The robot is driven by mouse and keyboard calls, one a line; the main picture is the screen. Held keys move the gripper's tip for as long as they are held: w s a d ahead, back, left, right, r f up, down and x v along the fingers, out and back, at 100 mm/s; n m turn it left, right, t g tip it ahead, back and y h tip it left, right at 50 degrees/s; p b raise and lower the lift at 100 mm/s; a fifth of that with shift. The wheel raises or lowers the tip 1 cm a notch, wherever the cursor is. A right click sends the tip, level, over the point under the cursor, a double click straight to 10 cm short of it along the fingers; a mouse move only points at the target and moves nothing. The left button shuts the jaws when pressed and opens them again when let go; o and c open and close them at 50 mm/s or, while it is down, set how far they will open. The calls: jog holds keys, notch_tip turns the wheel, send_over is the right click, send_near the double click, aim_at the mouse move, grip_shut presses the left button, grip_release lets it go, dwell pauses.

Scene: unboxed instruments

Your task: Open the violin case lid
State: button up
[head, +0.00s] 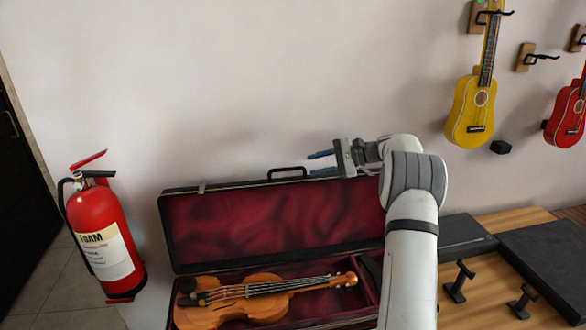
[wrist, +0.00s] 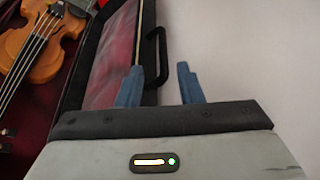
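The violin case (head: 176,300) is black with a dark red lining. Its lid (head: 270,222) stands raised, leaning back near the wall, with a black handle (head: 287,171) on its upper edge. A brown violin (head: 262,298) lies in the case. My gripper (head: 320,162) is at the lid's upper edge, just right of the handle. In the wrist view its blue fingers (wrist: 158,86) are apart with nothing gripped between them. The handle (wrist: 156,58) shows beyond the fingers there. Whether a finger touches the lid cannot be told. My arm hides the case's right end.
A red fire extinguisher (head: 103,238) stands left of the case. A yellow ukulele (head: 472,105) and a red one (head: 568,112) hang on the wall at right. Black stands (head: 459,283) and a dark flat case (head: 548,262) are on the wooden surface at right.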

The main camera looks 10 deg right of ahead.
aim_at(291, 168)
jog(key=shift+w+d+f, duration=0.15)
jog(key=shift+w+d, duration=0.1)
jog(key=shift+w+a, duration=0.1)
jog(key=shift+a, duration=0.1)
jog(key=p+x, duration=0.2)
jog(key=x, duration=0.5)
jog(key=shift+a, duration=0.3)
grip_shut()
